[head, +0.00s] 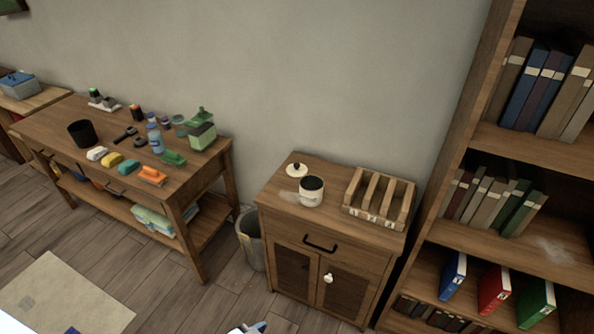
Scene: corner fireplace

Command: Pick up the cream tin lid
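A cream lid with a small dark-topped knob (296,169) lies flat on top of the small wooden cabinet (275,194), towards its back left. A cream tin (312,194) with a dark open top stands just in front of it and to the right. The lid is apart from the tin's rim, and nothing rests on the lid. Neither gripper can be made out in the head view. Only small white and blue parts, possibly mine, show at the bottom edge.
A wooden rack with slots (378,196) stands right of the tin. A tall bookshelf (446,165) rises at the right. A cluttered wooden table (70,118) stands at the left, with a grey bin (252,240) between it and the cabinet. Floor in front is partly clear.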

